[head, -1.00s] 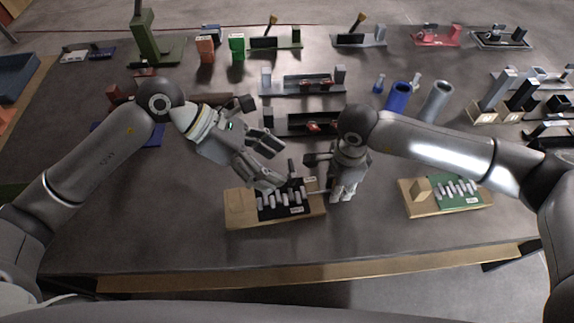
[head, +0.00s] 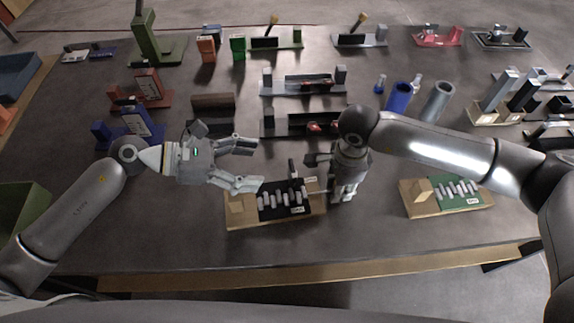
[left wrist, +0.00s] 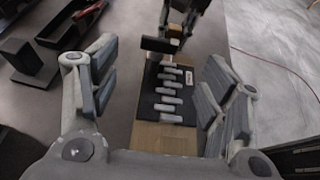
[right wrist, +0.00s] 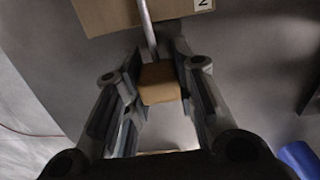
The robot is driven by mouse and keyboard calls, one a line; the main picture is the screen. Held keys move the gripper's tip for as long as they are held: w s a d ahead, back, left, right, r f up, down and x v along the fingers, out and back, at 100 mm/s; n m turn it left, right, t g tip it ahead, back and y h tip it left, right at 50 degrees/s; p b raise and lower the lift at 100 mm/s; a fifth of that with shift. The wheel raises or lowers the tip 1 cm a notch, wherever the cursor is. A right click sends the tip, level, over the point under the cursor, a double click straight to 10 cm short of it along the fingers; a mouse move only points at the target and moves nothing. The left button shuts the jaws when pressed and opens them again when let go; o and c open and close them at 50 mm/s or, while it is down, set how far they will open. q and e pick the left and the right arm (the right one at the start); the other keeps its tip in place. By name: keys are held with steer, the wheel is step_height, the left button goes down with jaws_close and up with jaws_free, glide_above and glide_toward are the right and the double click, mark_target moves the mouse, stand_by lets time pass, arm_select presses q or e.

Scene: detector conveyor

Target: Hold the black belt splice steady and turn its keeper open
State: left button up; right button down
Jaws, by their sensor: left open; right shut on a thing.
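The black belt splice (head: 283,199) is a black plate with several pale pegs across it, on a wooden base (head: 240,210). It also shows in the left wrist view (left wrist: 167,90), between the open fingers but ahead of them. A dark upright piece (head: 292,168) stands at its back edge; I cannot tell whether it is the keeper. My left gripper (head: 254,165) is open and empty, just left of and behind the splice. My right gripper (head: 345,195), right of the base, is shut on a tan block (right wrist: 160,83) on a thin rod (right wrist: 148,30) reaching toward the base.
A similar green splice (head: 456,193) on a wooden base lies to the right. Black and grey fixtures (head: 302,122) stand behind the work. A blue cylinder (head: 398,97) and a grey cylinder (head: 437,101) stand back right. The table front left of the base is clear.

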arm_select(q)
glide_above(287, 185)
step_height(287, 185, down, 3)
steer(key=shift+f, duration=0.2)
steer(key=shift+c, duration=0.4)
steer(key=c, duration=0.9)
steer(key=shift+c, duration=0.2)
